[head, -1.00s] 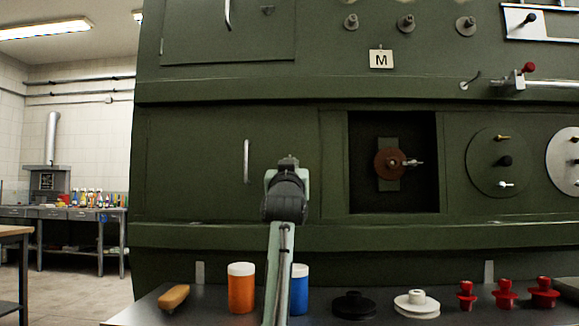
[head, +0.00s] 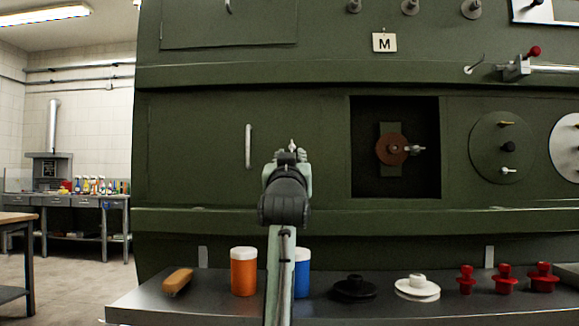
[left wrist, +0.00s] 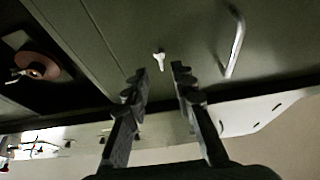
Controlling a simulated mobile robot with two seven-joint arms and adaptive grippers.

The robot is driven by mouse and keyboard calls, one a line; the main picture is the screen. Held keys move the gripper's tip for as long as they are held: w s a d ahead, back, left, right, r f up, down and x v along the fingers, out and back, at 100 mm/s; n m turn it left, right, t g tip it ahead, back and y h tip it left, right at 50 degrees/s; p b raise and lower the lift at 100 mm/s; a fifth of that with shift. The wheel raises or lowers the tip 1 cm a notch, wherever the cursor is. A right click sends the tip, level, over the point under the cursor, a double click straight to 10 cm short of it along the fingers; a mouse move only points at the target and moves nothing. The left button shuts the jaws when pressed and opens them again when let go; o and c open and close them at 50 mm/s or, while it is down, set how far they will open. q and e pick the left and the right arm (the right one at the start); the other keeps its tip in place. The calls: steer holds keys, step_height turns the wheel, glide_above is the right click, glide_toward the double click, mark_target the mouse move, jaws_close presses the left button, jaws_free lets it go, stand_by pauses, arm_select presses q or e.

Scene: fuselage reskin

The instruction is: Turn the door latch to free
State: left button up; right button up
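The door latch (head: 292,146) is a small pale metal turn-piece on the green door panel (head: 190,135). It shows just above my left gripper (head: 290,157) in the head view, partly hidden by it. In the left wrist view the latch (left wrist: 159,58) lies ahead, nearly in line with the gap between the fingertips. My left gripper (left wrist: 160,69) is open and empty, its fingers on either side of that gap and apart from the latch. The door handle (head: 248,146) is left of the latch; it also shows in the left wrist view (left wrist: 234,42). My right gripper is in no view.
A recess with a brown disc (head: 391,149) lies right of the latch. Below, a metal shelf (head: 215,309) holds a brush (head: 177,282), an orange jar (head: 244,272), a blue jar (head: 303,270), black and white knobs and several red ones.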

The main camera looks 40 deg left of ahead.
arm_select(q)
steer(key=v, duration=0.6)
steer(key=shift+s, duration=0.25)
steer(key=shift+d+f, duration=0.1)
steer(key=shift+d, duration=0.05)
